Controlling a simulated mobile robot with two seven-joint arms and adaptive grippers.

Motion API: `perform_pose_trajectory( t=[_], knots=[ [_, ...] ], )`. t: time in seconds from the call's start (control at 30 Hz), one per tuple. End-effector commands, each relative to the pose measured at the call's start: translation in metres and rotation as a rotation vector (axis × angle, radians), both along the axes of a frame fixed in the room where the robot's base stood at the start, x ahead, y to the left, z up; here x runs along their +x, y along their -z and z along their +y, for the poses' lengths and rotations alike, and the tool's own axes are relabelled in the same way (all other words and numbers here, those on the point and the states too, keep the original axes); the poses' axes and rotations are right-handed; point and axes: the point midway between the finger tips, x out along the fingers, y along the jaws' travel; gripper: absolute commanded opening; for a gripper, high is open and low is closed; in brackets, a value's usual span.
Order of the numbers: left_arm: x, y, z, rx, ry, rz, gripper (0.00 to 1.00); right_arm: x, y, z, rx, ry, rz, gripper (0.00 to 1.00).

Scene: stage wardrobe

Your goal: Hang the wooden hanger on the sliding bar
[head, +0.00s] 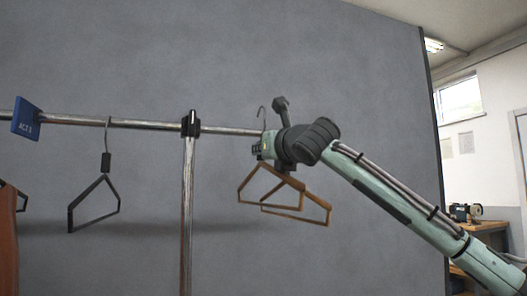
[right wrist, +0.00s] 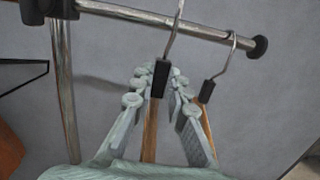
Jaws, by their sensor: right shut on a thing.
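My right gripper (head: 268,147) is at the right end of the sliding bar (head: 150,124). In the right wrist view, its fingers (right wrist: 162,98) are shut around the dark neck of a wooden hanger (right wrist: 150,135). This hanger's wire hook (right wrist: 178,22) passes across the bar (right wrist: 150,15), with its top cut off. In the head view, the hook (head: 262,110) rises above the bar; I cannot tell if it rests on it. A second wooden hanger (right wrist: 206,122) is just right of the fingers, its hook at the bar near the end cap. My left gripper is not in view.
A black hanger (head: 107,162) hangs left of the upright post (head: 187,220) and its black joint (head: 191,124). A blue sign (head: 26,119) sits farther left on the bar. The bar between the joint and my gripper is clear. A grey wall (head: 330,60) stands behind.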

Motion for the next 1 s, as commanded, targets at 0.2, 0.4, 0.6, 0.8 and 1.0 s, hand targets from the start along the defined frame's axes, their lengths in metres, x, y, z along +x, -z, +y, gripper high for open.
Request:
perform_pose_trajectory(
  t=[0.2, 0.4, 0.6, 0.8, 1.0],
  knots=[
    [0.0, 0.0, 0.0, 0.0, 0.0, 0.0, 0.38, 0.009, -0.001, 0.004, 0.0, 0.0, 0.0, 0.0],
    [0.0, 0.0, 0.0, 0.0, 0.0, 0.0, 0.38, 0.019, -0.001, 0.006, 0.0, 0.0, -0.001, 0.0],
    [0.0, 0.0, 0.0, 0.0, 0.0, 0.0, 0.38, 0.028, -0.001, 0.01, 0.0, 0.0, -0.001, 0.0],
    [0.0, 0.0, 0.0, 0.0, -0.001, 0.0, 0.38, 0.038, -0.001, 0.013, 0.0, 0.0, 0.0, 0.0],
    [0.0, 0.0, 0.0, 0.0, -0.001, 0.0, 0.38, 0.047, -0.001, 0.017, -0.001, -0.001, -0.001, 0.0]
  ],
)
